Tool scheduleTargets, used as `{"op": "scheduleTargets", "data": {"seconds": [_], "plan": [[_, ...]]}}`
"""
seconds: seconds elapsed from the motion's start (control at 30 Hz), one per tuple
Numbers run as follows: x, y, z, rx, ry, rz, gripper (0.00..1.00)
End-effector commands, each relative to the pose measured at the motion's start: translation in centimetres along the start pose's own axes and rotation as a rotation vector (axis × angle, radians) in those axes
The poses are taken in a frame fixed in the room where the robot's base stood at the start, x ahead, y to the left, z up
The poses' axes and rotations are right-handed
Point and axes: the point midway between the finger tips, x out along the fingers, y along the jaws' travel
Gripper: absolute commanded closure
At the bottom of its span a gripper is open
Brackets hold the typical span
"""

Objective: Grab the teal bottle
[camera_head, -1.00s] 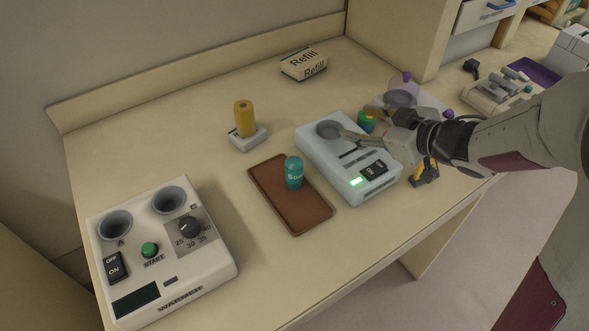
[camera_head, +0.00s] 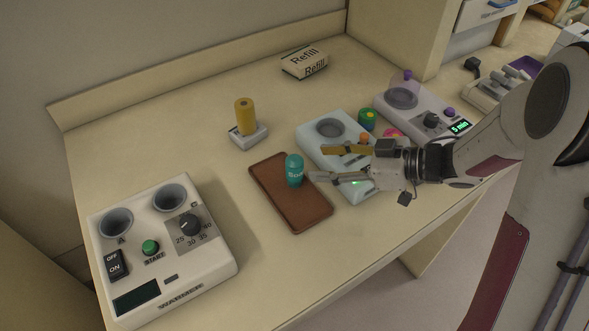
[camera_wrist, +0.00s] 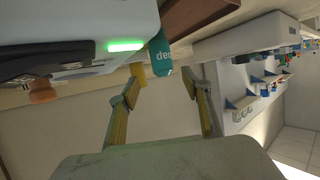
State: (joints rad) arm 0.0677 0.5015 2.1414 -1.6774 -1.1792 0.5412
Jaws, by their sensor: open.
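The teal bottle (camera_head: 294,170) stands upright on a brown tray (camera_head: 306,215), near the tray's upper right edge. My gripper (camera_head: 322,163) is open and level, to the right of the bottle, with its fingers pointing left towards it. The gripper is over the light-blue device and looks apart from the bottle. In the wrist view the teal bottle (camera_wrist: 160,55) is ahead between the two open fingers (camera_wrist: 165,100), partly cut by the device's edge. Nothing is between the fingers.
The light-blue device (camera_head: 312,146) lies beneath my gripper. A yellow cylinder (camera_head: 245,117) stands on a small white base behind the tray. A white warmer (camera_head: 215,262) is at front left. A green-lidded jar (camera_head: 367,119) and purple-knobbed device (camera_head: 401,97) are at right.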

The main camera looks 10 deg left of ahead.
Motion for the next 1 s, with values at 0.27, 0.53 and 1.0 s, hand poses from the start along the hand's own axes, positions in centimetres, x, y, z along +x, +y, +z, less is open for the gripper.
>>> {"op": "scheduleTargets", "data": {"seconds": [0.27, 0.53, 1.0], "plan": [[1.8, -0.1, -0.1, -0.001, 0.000, -0.002, 0.52], [2.6, 0.0, -0.1, -0.001, -0.001, 0.001, 0.52], [3.7, -0.3, -0.4, -0.001, 0.000, -0.003, 0.52]]}}
